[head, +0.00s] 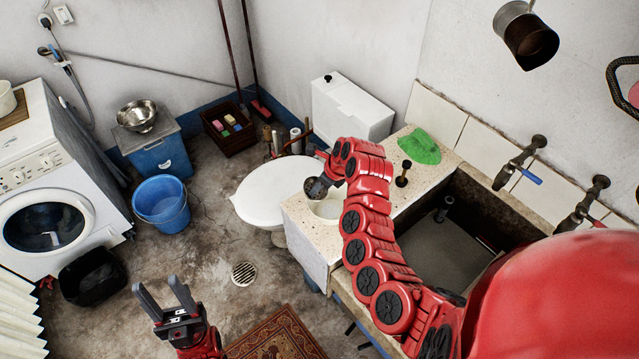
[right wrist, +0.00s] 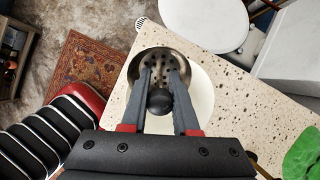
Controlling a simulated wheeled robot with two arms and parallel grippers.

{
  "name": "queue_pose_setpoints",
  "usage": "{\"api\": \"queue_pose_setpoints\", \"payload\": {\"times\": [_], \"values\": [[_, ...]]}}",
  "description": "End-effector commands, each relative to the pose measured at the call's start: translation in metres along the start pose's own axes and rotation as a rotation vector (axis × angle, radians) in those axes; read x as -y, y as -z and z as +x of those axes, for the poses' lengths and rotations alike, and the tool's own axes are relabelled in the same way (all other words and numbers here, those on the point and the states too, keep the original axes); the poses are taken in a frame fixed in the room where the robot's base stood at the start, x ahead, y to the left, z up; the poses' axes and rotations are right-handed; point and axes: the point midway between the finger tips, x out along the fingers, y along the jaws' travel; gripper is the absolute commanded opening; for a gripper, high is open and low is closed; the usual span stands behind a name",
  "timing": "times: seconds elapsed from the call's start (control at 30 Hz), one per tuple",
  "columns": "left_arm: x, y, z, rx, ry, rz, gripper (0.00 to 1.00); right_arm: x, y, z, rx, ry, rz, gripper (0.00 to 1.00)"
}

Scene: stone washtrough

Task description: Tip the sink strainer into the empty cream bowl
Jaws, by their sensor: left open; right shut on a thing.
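The sink strainer (right wrist: 147,62), a metal cup with holes and a dark knob (right wrist: 159,101), is in my right gripper (right wrist: 160,80). The fingers are shut on it around the knob. The cream bowl (right wrist: 204,104) is partly hidden behind the strainer and fingers; the part I see is empty. In the head view the strainer (head: 317,189) is over the bowl's far left side, and the bowl (head: 329,207) stands on the speckled counter. I cannot tell the strainer's exact tilt or height. My left gripper (head: 158,287) is open and empty above the floor.
The speckled counter (head: 411,186) carries a green cloth (head: 420,148) and a dark upright plug-like piece (head: 403,173). The stone trough (head: 462,215) is to the right, with taps above. A white toilet lid (head: 270,192) is left of the counter. The floor by my left gripper is mostly clear.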

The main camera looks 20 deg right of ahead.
Motion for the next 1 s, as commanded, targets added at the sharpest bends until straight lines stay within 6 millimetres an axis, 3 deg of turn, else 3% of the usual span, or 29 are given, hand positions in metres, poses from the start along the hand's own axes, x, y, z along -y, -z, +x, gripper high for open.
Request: {"api": "queue_pose_setpoints", "payload": {"times": [0.57, 1.0], "values": [[-0.001, -0.003, -0.02, 0.0, 0.0, 0.0, 0.5, -0.001, -0.003, 0.007, -0.096, -0.006, 0.003, 0.0], [-0.001, -0.003, -0.017, 0.0, 0.0, 0.0, 0.5, -0.001, -0.014, 0.011, -0.277, -0.005, -0.008, 0.0]]}}
